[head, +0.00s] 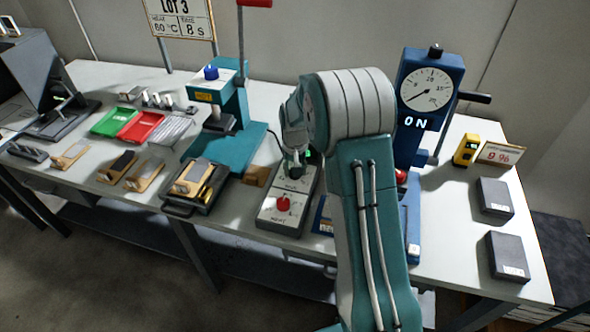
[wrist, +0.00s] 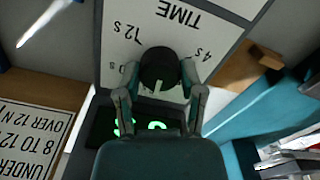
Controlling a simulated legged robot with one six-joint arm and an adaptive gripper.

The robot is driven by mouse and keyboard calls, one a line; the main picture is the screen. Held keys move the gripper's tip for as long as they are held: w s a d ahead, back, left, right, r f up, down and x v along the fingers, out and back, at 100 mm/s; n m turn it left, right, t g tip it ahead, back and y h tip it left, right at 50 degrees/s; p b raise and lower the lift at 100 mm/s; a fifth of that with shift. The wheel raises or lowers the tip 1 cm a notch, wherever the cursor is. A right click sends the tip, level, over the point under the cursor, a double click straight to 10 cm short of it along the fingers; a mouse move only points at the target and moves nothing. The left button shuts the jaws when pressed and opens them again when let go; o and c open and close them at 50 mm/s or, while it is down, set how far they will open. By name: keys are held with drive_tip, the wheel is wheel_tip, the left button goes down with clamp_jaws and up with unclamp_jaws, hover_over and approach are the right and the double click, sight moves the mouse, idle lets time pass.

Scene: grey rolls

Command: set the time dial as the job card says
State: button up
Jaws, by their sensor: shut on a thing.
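The job card (head: 182,17) at the back left reads LOT 3, with 8 s in its right box. The time dial (wrist: 158,66) is a round black knob on the white panel (wrist: 210,22) of the control box (head: 268,213). My gripper (wrist: 160,82) is shut on the dial, one finger on each side; in the head view my gripper (head: 295,160) is over the box's far end. In the wrist view 12 s and 4 s show upside down beside the dial. Its pale mark points towards the green display (wrist: 140,127). The number there and part of the display are hidden.
A red knob (head: 283,203) sits on the box's near part. A teal press (head: 226,140) stands left, a blue gauge stand (head: 428,90) reading ON right. Trays (head: 140,126), blocks and dark boxes (head: 494,197) cover much of the table.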

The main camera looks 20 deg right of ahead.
drive_tip(key=shift+f+m, duration=0.15)
drive_tip(key=shift+m, duration=0.45)
drive_tip(key=shift+s, duration=0.1)
drive_tip(key=o, duration=1.2)
drive_tip(key=shift+c, duration=0.2)
drive_tip(key=shift+a, duration=0.1)
drive_tip(key=shift+r, duration=0.2)
drive_tip(key=shift+r, duration=0.35)
wheel_tip(320, 180, up, 11)
